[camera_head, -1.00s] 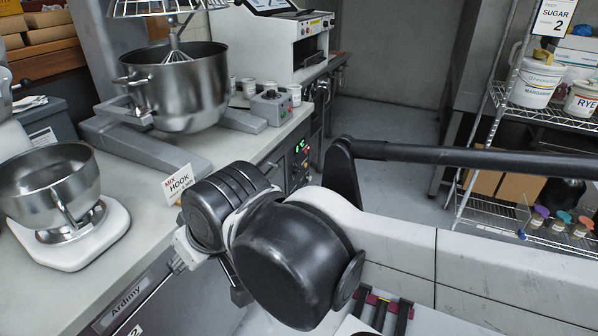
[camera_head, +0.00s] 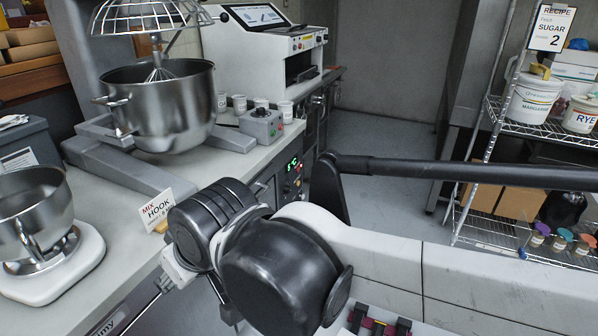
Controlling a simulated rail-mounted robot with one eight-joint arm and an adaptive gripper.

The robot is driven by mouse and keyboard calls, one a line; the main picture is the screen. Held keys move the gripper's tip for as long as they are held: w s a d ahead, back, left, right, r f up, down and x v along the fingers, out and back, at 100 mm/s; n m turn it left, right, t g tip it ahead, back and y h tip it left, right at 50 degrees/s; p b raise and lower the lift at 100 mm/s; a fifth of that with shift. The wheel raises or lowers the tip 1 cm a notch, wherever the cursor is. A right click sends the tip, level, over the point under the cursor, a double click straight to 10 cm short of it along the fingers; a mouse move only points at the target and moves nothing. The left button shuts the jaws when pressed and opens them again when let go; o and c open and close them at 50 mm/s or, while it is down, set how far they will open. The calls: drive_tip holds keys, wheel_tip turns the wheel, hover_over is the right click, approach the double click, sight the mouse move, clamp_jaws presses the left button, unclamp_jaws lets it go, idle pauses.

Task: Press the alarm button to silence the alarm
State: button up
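A small grey control box (camera_head: 262,124) stands on the counter beside the mixer; it has a dark knob and red and green buttons on its front. A panel with a green lit display and small red and green buttons (camera_head: 293,172) is set in the front below the counter. I cannot tell which button belongs to the alarm. My black and white arm fills the lower middle of the view, in front of the counter edge. My gripper's fingers are not visible, and the arm hides part of the cabinet front.
A steel mixer bowl (camera_head: 160,115) and a scale with a bowl (camera_head: 32,215) stand on the counter (camera_head: 110,210). A "HOOK" card (camera_head: 157,208), small white cups (camera_head: 285,111) and a white machine (camera_head: 262,55) are there too. A wire shelf (camera_head: 548,118) stands right; the floor between (camera_head: 385,125) is clear.

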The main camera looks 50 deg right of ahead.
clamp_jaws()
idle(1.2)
